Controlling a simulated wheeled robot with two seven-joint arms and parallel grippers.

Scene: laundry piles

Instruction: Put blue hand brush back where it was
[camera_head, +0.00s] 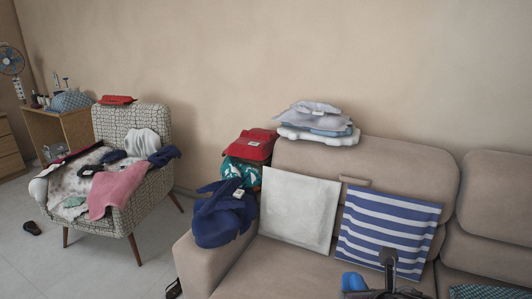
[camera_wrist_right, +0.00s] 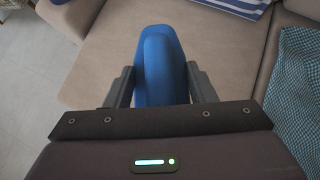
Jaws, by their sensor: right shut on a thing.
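The blue hand brush (camera_wrist_right: 158,60) is between the two dark fingers of my right gripper (camera_wrist_right: 161,70) in the right wrist view. The fingers are shut on its sides, and its rounded blue end points away from the wrist. In the head view the blue brush (camera_head: 353,282) shows at the bottom edge, in front of the sofa seat and below the striped cushion. My right gripper (camera_head: 372,292) is beside it, partly cut off by the frame. Which face of the brush has bristles cannot be seen. My left gripper is not in view.
The beige sofa (camera_head: 262,272) holds a white cushion (camera_head: 298,208), a blue-striped cushion (camera_head: 388,232) and folded clothes (camera_head: 318,122) on its back. Dark blue and red clothes lie on its left arm. A patterned armchair (camera_head: 130,122) at left is piled with laundry. Floor shows between them.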

